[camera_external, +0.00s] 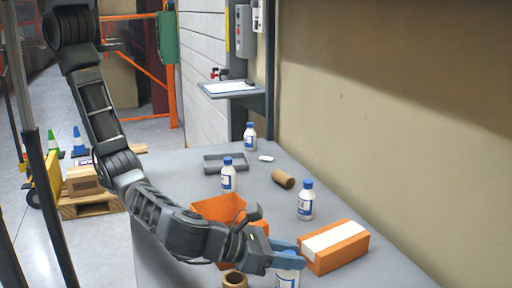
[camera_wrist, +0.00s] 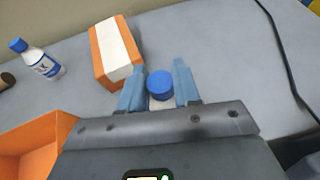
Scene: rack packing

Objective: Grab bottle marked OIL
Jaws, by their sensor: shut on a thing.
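My gripper (camera_wrist: 158,92) is shut on a white bottle with a blue cap (camera_wrist: 160,84); the cap sits between the two blue fingers. In the external view my gripper (camera_external: 287,258) is low at the table's front, and the held bottle (camera_external: 287,279) shows below the fingers, cut by the frame edge. Its label cannot be read. Another white bottle with a blue cap (camera_wrist: 40,62) stands apart at the left of the wrist view, its label only partly legible. More such bottles stand farther back: one on the right (camera_external: 305,203), one in the middle (camera_external: 228,177), one at the back (camera_external: 250,137).
An orange box with a white stripe (camera_external: 333,247) lies right beside my gripper. An open orange bin (camera_external: 218,206) stands behind my wrist. A grey tray (camera_external: 226,163), a brown roll (camera_external: 283,179) and another roll (camera_external: 235,279) are on the table. A dark cable (camera_wrist: 282,45) crosses the wrist view.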

